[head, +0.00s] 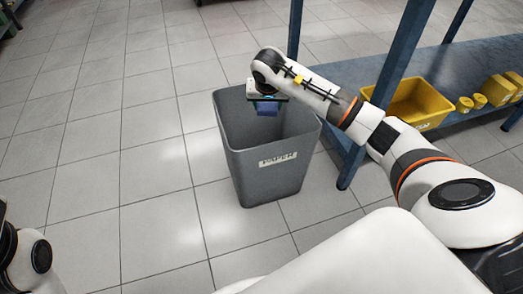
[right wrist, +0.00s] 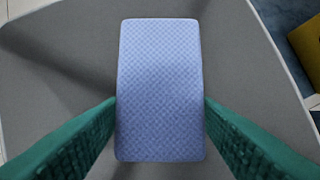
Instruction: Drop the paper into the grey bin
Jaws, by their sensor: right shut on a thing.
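The grey bin (head: 255,180) stands on the tiled floor with an open top and a label reading "PAPER" on its front. My right gripper (head: 267,104) is over the bin's opening, pointing down. It is shut on the blue paper (head: 267,109), a small patterned rectangular piece. In the right wrist view the paper (right wrist: 160,70) sits between the two green fingers (right wrist: 160,120), with the bin's grey inside (right wrist: 55,65) around and below it. My left gripper is not in view; only part of my left arm shows at the lower left.
A blue metal shelf (head: 455,62) stands to the right of the bin, with a post close to the bin's right side. It carries a yellow crate (head: 408,103) and several small yellow parts. The tiled floor (head: 100,130) left of the bin is clear.

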